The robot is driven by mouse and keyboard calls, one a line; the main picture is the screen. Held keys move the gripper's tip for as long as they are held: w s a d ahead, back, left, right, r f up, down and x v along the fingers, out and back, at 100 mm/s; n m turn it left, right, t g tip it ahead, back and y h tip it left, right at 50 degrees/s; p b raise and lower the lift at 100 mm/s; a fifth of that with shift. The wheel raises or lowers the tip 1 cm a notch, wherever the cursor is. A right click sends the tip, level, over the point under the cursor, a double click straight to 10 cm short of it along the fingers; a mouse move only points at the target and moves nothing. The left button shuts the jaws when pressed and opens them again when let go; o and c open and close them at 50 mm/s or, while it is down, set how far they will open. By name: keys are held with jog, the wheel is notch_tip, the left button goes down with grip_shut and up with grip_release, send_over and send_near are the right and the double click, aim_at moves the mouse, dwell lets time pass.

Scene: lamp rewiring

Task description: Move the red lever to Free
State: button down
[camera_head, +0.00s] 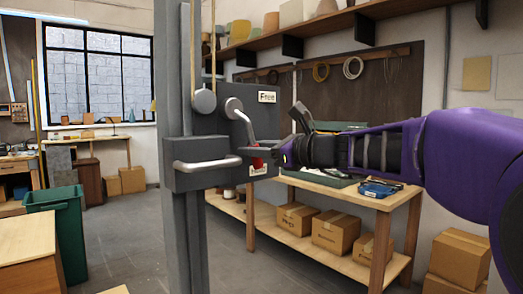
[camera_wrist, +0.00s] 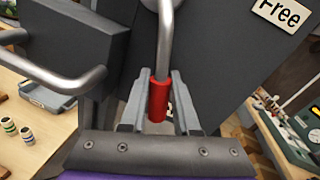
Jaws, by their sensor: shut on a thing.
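The lever's red grip (camera_head: 257,163) sits at the low end of a bent metal rod (camera_head: 241,118) on a dark grey box on a post. In the wrist view the red grip (camera_wrist: 158,99) stands between the two grey fingers of my gripper (camera_wrist: 159,108). My gripper (camera_head: 262,155) is shut on the red grip, coming from the right. The "Free" label (camera_head: 267,97) is above and right of the grip, and also shows in the wrist view (camera_wrist: 283,13). A second label (camera_head: 259,171) is low by the grip, partly hidden and unreadable.
A metal handle bar (camera_head: 207,163) sticks out left of the lever. Ropes run along the grey post (camera_head: 187,220). A workbench (camera_head: 345,193) with tools and cardboard boxes (camera_head: 335,233) stands behind my arm. A green bin (camera_head: 58,225) is at the left. Some floor between is clear.

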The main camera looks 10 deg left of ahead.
jog(key=n, duration=0.1)
jog(key=w+d+r+n, duration=0.1)
jog(key=shift+w+d+r+n+h+p, duration=0.15)
jog(key=shift+w+d+n+h+p, duration=0.15)
jog(key=shift+n+h, duration=0.1)
jog(key=r+n, duration=0.1)
jog(key=n, duration=0.1)
jog(key=w+d+r+n+h, duration=0.1)
jog(key=r+n, duration=0.1)
jog(key=w+d+r+n+p, duration=0.1)
jog(key=shift+w+r+n+t, duration=0.15)
jog(key=shift+r+n+t, duration=0.15)
jog(key=shift+r+n, duration=0.1)
jog(key=shift+w+r+n+t+h, duration=0.15)
jog(key=shift+r+n+t+h, duration=0.25)
jog(key=shift+r+n, duration=0.75)
jog(key=shift+d, duration=0.1)
jog(key=c, duration=0.9)
grip_release()
jog(key=shift+c, duration=0.2)
jog(key=shift+p, duration=0.3)
